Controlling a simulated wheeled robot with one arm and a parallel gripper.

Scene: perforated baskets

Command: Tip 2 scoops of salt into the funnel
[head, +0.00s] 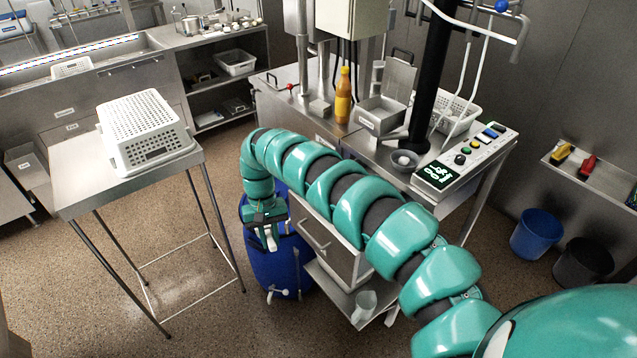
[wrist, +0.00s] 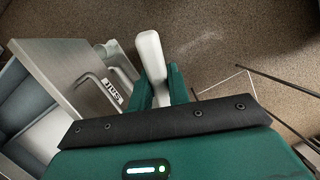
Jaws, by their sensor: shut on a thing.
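My gripper (head: 268,226) hangs low in front of the steel table, over a blue barrel (head: 283,272). In the wrist view, my gripper (wrist: 160,86) is shut on a white rounded handle (wrist: 150,50), which sticks out past the fingers. I cannot tell whether a scoop bowl is joined to it. In the head view, a white bit (head: 271,241) shows below the fingers. I cannot make out any salt or a clear funnel in either view. The inside of the barrel is hidden by my gripper and arm.
A steel drawer front (wrist: 112,92) is close to my gripper's left in the wrist view. The steel table (head: 300,75) holds a yellow bottle (head: 343,97) and a metal box (head: 380,117). A white perforated basket (head: 145,130) sits on the left table.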

